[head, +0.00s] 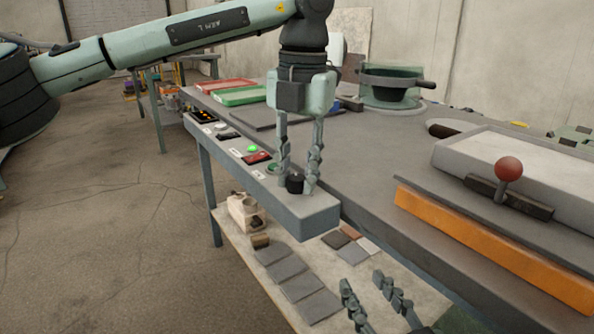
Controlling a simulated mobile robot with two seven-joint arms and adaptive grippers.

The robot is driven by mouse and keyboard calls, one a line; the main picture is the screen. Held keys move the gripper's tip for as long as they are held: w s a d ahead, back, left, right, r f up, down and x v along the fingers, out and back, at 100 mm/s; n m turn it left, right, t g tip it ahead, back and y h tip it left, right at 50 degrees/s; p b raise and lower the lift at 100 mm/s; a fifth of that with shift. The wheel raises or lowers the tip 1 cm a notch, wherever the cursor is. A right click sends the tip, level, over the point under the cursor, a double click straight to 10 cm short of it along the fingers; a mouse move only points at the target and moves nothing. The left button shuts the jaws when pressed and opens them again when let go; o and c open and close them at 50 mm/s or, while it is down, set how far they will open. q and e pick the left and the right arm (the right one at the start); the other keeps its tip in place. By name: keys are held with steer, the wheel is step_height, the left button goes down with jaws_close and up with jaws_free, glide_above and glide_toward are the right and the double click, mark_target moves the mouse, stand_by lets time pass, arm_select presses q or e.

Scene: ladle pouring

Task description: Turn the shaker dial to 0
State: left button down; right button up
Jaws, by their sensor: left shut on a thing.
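The shaker dial (294,184) is a small black knob on top of the grey control panel (318,212) along the table's front edge. My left gripper (297,184) points straight down and is shut on the dial, with one finger on each side of it. The dial's markings and its setting are too small and too covered to read. My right gripper (378,284) shows at the bottom of the view, its two fingers apart and nothing between them.
A green button (252,149) and a red switch (257,158) sit further along the panel. A red-knobbed lever (508,169) stands on the right beside an orange-edged block (480,240). A dark pan (390,82) is at the back. A lower shelf holds several flat tiles (296,279).

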mark_target(301, 179)
stand_by(0.5)
arm_select(q)
steer(key=c, duration=1.2)
jaws_free()
steer(key=shift+r, duration=0.3)
steer(key=r, duration=1.1)
steer(key=shift+s+d+r, duration=0.15)
steer(key=shift+d+r, duration=0.05)
steer(key=shift+d, duration=0.05)
